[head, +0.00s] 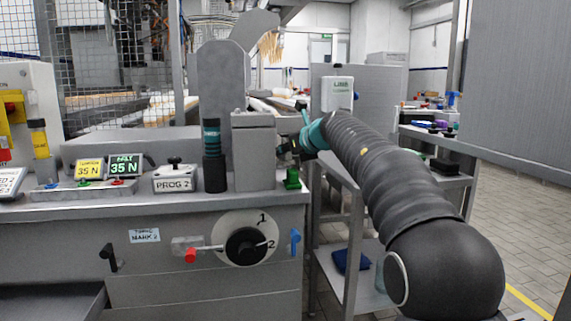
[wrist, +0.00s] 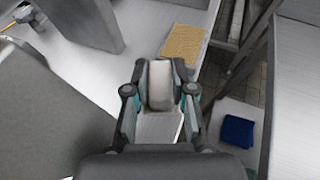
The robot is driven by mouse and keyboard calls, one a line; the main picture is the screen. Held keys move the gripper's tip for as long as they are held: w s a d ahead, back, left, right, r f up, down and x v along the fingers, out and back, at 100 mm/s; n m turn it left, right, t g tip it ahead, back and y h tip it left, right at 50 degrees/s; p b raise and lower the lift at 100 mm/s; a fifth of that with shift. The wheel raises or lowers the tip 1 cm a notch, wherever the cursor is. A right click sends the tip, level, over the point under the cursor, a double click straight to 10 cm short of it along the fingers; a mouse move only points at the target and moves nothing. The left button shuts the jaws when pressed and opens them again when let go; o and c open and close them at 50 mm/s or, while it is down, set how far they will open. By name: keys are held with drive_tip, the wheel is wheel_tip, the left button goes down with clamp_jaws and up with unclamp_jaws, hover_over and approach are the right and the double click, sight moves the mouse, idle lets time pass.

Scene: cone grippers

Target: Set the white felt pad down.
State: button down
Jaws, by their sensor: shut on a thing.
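My gripper (wrist: 161,92) is shut on the white felt pad (wrist: 160,80), a small pale block between the two fingers in the wrist view. The pad is over the edge area of the grey machine bench; the wrist view does not show clearly how high it is. In the head view my gripper (head: 288,144) is at the end of the dark arm, just right of the grey block on the bench, and the pad cannot be made out there.
A tan rough pad (wrist: 184,42) lies on the bench's pale surface beyond the gripper. A blue cloth (wrist: 238,131) lies on a lower shelf to the right. A grey block (head: 254,150) and a dark cylinder (head: 214,170) stand on the bench. A gap separates bench and shelf.

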sight(289, 159)
drive_tip(key=shift+f+b, duration=0.55)
drive_tip(key=shift+f, duration=1)
drive_tip(key=shift+f, duration=0.2)
drive_tip(key=c, duration=1)
unclamp_jaws()
drive_tip(key=shift+r, duration=0.1)
drive_tip(key=shift+r, duration=0.15)
drive_tip(key=v, duration=1.2)
